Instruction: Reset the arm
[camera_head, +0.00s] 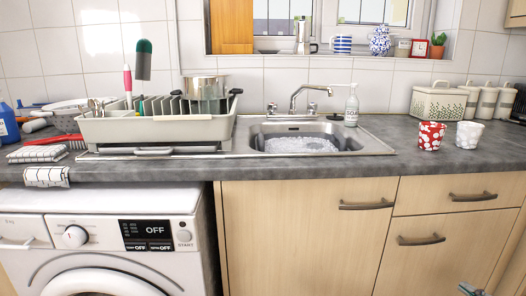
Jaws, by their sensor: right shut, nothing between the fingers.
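My right gripper (468,288) shows only in part at the bottom right edge of the head view. It is low, in front of the wooden cabinet doors, and apart from the counter. It is shut and empty. The rest of my right arm is mostly cut off by the frame. My left gripper is out of the frame.
A metal sink (378,146) with foam sits in the grey counter (330,168). A dish rack (150,130) stands left of it, above a white washing machine (150,205). A red patterned cup (431,135) and a white cup (469,135) stand on the right. Cabinet handles (420,240) stick out near my right gripper.

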